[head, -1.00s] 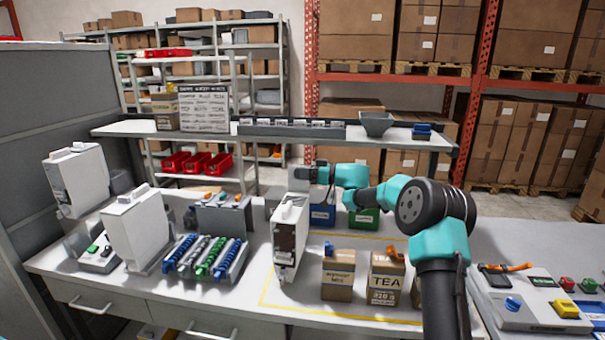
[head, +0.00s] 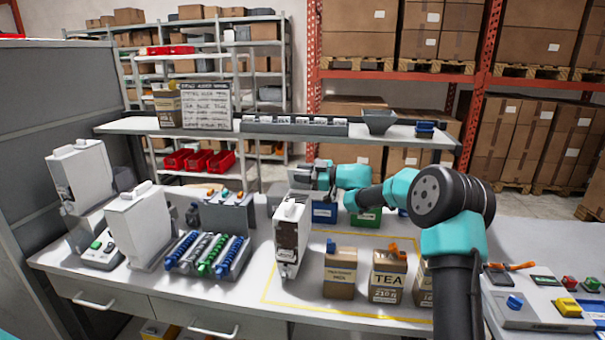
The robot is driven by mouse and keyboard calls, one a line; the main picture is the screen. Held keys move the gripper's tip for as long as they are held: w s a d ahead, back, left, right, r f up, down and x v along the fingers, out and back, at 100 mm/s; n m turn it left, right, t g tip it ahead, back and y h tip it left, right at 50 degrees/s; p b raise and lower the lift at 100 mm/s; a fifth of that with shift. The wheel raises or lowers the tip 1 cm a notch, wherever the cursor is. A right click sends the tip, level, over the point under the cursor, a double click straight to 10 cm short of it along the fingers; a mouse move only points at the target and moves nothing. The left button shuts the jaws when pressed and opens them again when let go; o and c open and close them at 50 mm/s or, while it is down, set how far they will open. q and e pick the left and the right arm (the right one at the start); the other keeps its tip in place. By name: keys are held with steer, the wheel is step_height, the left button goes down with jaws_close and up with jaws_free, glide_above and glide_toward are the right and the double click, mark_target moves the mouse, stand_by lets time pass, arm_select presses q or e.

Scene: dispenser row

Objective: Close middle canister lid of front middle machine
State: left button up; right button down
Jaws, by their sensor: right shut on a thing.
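A tall narrow white canister (head: 289,238) with a dark, patchy front stands mid-table, at the left edge of the yellow outline. Two other white machines stand to the left, one at the back (head: 82,172) and one nearer (head: 140,228). My right arm reaches in from the right. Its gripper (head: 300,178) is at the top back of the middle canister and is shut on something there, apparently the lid. The held part is too small and partly hidden to make out clearly, and I cannot tell the lid's angle. My left gripper is out of view.
A kraft bag (head: 340,275) and a TEA bag (head: 388,282) stand right of the canister. A blue box (head: 324,213) and a green box (head: 366,218) are behind. A rack of coloured coils (head: 207,254) lies left. A raised shelf (head: 270,134) crosses the back.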

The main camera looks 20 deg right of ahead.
steer(key=shift+r, duration=0.15)
steer(key=c, duration=1)
jaws_free()
steer(key=shift+s+d, duration=0.1)
steer(key=v, duration=1.7)
